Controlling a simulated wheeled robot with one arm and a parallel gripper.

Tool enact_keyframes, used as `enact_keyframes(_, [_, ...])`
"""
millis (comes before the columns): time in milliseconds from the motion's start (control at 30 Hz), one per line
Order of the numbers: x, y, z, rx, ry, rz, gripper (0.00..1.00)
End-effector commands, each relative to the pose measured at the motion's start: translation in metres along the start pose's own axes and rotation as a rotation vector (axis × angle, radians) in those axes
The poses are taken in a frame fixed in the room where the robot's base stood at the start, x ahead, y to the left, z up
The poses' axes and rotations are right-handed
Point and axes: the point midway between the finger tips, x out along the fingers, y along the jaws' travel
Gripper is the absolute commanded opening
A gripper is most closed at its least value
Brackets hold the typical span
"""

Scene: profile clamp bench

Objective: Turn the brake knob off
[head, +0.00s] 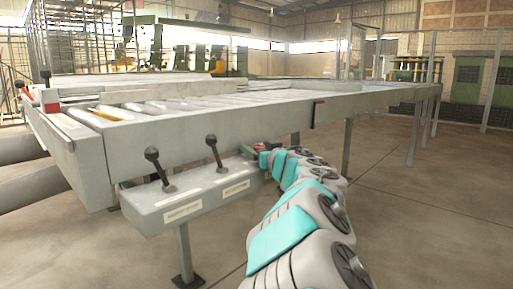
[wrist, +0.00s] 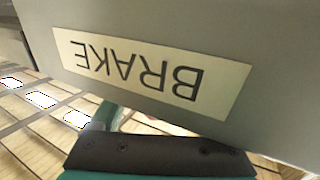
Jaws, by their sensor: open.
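A grey control box (head: 205,196) hangs under the front edge of the bench. Two black ball-topped levers stand on it, a left one (head: 160,170) and a right one (head: 214,153), both leaning a little left. In the wrist view a pale label (wrist: 150,75) reads BRAKE upside down on a grey face. My gripper (head: 257,152) is open at the right end of the box, right of both levers. A dark gripper part (wrist: 160,155) shows below the label. No knob shows in the wrist view, and which control the label belongs to cannot be told.
The roller bench (head: 230,108) runs above the box to the right, with a red-capped clamp (head: 50,100) at its left end. A bench leg (head: 346,148) stands behind my arm. The floor (head: 430,220) at right is clear.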

Motion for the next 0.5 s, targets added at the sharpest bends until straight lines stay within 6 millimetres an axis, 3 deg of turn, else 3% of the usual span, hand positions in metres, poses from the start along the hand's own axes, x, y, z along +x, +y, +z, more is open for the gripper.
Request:
enact_keyframes(300, [0.0035,0.0003,-0.0001,0.000,0.000,0.001,0.78])
enact_keyframes(500, [0.0036,0.0000,0.0000,0.000,0.000,0.000,0.55])
